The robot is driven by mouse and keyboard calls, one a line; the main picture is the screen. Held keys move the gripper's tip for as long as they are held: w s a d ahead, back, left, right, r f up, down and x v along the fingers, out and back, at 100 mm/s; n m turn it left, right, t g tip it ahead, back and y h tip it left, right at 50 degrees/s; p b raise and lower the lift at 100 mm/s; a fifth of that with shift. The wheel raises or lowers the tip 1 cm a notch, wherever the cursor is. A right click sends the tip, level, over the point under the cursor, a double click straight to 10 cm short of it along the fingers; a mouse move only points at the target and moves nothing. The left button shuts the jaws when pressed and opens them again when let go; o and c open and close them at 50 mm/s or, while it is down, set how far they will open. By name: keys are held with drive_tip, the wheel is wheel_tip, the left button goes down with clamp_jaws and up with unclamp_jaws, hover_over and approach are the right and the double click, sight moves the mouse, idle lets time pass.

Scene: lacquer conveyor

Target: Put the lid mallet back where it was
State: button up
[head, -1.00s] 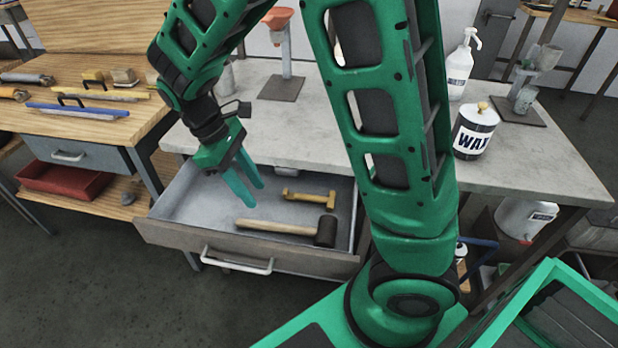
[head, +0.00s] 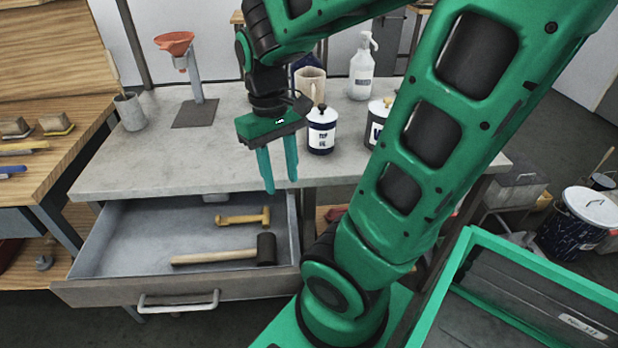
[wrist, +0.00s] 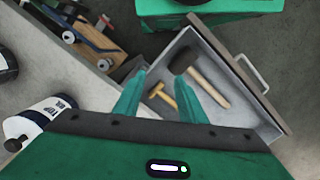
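A mallet with a black head and a pale wooden handle (head: 215,257) lies in the open drawer (head: 120,240), near its front; it also shows in the wrist view (wrist: 210,82). A smaller yellow hammer (head: 243,217) lies behind it in the drawer and also shows in the wrist view (wrist: 163,98). I cannot tell for certain from looks which one is called the lid mallet. My gripper (head: 281,187) is open and empty, fingers pointing down, above the drawer's right back corner and apart from both tools.
The grey bench top (head: 240,168) bears a labelled jar (head: 321,132), a WAX tin (head: 375,130) partly behind my arm, a spray bottle (head: 361,70), a beige mug (head: 309,85), a grey cup (head: 130,112) and a funnel stand (head: 195,85). A wooden bench stands at left.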

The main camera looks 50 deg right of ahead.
drive_tip(key=s+d+m+t, duration=0.1)
drive_tip(key=s+d+m, duration=0.1)
drive_tip(key=s+m, duration=0.2)
drive_tip(key=shift+s+d+r, duration=0.2)
drive_tip(key=shift+s+d, duration=0.15)
drive_tip(key=shift+s, duration=1)
drive_tip(key=shift+w+f, duration=0.25)
drive_tip(key=shift+w, duration=0.4)
